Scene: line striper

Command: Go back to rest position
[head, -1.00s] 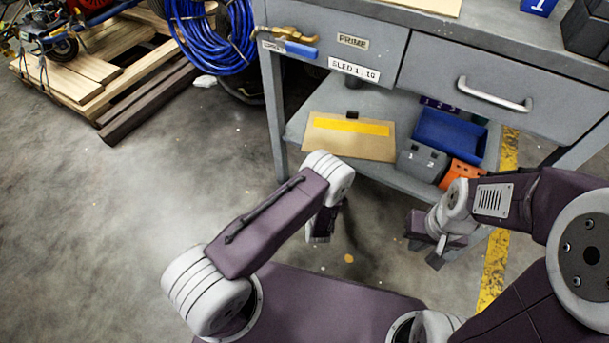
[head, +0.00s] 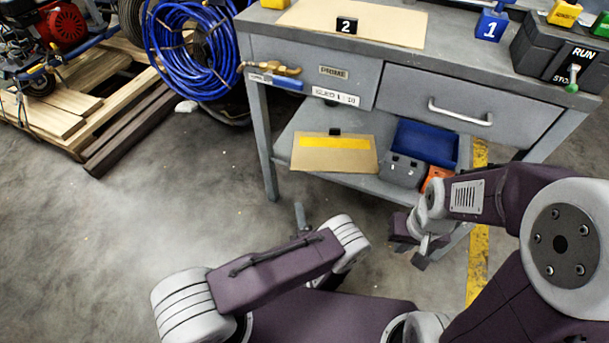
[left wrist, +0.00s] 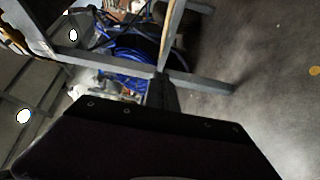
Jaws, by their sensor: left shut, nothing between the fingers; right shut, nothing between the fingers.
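My left gripper (head: 300,217) shows in the head view as a grey tip rising behind my left forearm, in front of the workbench. The rest of it is hidden by the arm. In the left wrist view its fingers (left wrist: 160,95) are together with nothing between them. My right gripper (head: 420,258) hangs low beside the right end of the bench's lower shelf, shut and empty. It is partly covered by my right wrist.
A grey workbench (head: 400,100) with a lower shelf (head: 285,150) stands ahead. The shelf holds a tan board (head: 333,158) and a blue bin (head: 425,145). A blue hose coil (head: 190,55) and a wooden pallet (head: 60,115) are at left.

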